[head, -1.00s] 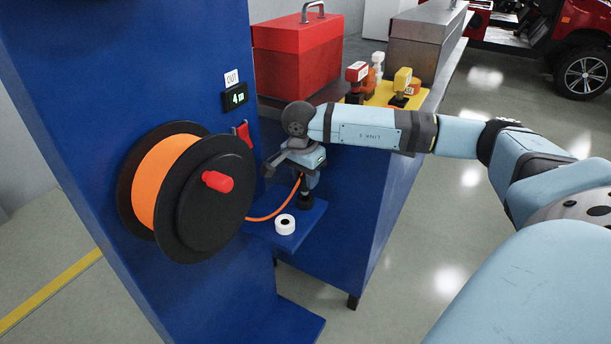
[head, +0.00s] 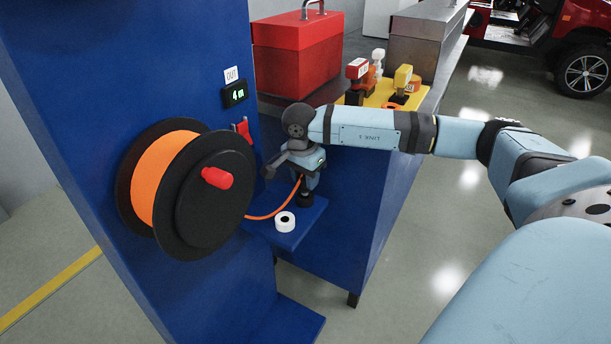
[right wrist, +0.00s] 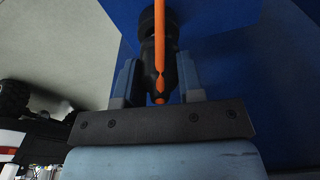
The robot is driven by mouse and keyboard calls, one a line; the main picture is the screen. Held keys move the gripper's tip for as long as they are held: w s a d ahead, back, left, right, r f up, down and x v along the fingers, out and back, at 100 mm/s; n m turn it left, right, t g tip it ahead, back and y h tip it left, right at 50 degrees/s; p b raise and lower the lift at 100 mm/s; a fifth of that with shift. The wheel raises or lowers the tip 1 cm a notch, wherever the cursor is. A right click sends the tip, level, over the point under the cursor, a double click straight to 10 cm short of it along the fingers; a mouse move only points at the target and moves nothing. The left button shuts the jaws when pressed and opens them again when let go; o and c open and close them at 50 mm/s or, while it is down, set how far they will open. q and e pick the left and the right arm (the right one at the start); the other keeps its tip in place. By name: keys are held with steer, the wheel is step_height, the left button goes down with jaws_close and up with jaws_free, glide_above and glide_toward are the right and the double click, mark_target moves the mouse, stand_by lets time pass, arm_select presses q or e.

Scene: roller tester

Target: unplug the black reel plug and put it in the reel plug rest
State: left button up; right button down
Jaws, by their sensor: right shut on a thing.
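The black reel plug (right wrist: 152,58) is between the fingers of my right gripper (right wrist: 157,88) in the right wrist view, with the orange cable running over it. In the head view the right gripper (head: 308,186) is low over the small blue shelf and shut on the plug. A black piece (head: 305,202) stands below the fingers on the shelf; I cannot tell whether the plug is still seated. A white ring with a dark hole (head: 284,222) sits on the shelf, front left of the gripper; it may be the plug rest. My left gripper is out of view.
The orange cable reel (head: 205,195) with its red knob is on the blue column, close left of the gripper. Behind, a bench holds a red toolbox (head: 298,60) and a yellow tray (head: 382,97).

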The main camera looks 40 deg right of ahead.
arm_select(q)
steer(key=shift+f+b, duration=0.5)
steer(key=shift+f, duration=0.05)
arm_select(e)
steer(key=shift+f, duration=1.05)
steer(key=c, duration=0.7)
jaws_free()
arm_select(q)
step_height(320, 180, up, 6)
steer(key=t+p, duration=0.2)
steer(key=p, duration=0.2)
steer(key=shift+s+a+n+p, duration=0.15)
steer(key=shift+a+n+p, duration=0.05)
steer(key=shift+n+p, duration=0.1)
arm_select(e)
steer(key=r, duration=0.4)
steer(key=a+r, duration=0.1)
steer(key=r, duration=0.8)
steer(key=shift+s+a+r, duration=0.15)
steer(key=shift+a+r, duration=0.2)
